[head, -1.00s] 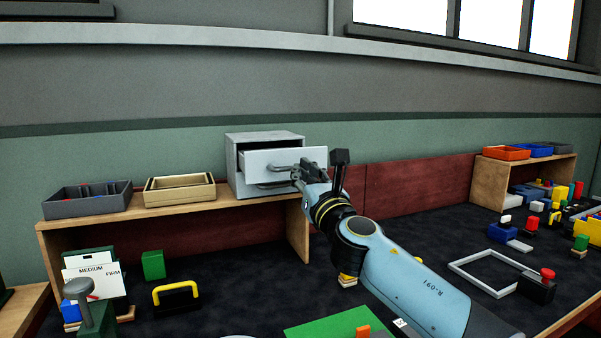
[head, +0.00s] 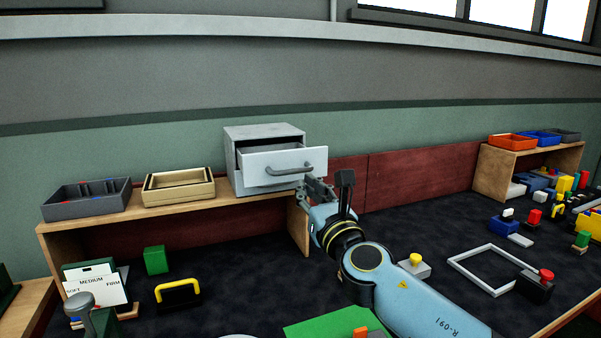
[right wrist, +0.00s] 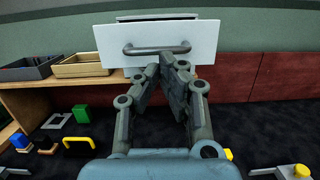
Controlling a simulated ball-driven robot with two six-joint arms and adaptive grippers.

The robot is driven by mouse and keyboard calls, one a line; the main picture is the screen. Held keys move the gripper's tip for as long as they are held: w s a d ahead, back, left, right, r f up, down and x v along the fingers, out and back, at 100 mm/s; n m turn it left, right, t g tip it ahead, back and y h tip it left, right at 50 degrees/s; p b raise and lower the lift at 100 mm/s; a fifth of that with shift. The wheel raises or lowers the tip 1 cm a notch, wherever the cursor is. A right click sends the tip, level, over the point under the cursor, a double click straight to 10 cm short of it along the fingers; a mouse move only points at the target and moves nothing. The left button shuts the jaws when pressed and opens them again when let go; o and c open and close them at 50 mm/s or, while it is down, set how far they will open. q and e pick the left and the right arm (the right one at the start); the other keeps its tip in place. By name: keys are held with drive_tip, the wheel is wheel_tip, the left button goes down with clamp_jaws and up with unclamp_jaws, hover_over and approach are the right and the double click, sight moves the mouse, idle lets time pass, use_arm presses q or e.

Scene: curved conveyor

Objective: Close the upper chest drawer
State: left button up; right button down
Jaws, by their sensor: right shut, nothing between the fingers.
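The grey-white chest (head: 262,133) stands on the wooden shelf, with its upper drawer (head: 250,163) pulled out. The drawer's front and grey bar handle (head: 290,170) face me; the handle also shows in the right wrist view (right wrist: 156,49). My right gripper (head: 307,184) is shut and empty. It is at the lower right of the drawer front in the head view. In the right wrist view its fingertips (right wrist: 165,64) overlap the front's lower edge, below the handle; I cannot tell if they touch. The lower part of the chest is mostly hidden. My left gripper is not in view.
A dark grey tray (head: 88,201) and a beige tray (head: 178,188) stand left of the chest on the shelf (head: 170,217). Below are a green block (head: 156,260) and a yellow-handled item (head: 178,291). The dark table right of the shelf has some free room.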

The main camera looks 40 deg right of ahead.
sight(296, 172)
drive_tip(key=x, duration=0.4)
drive_tip(key=shift+w, duration=0.1)
drive_tip(key=shift+w+d, duration=0.1)
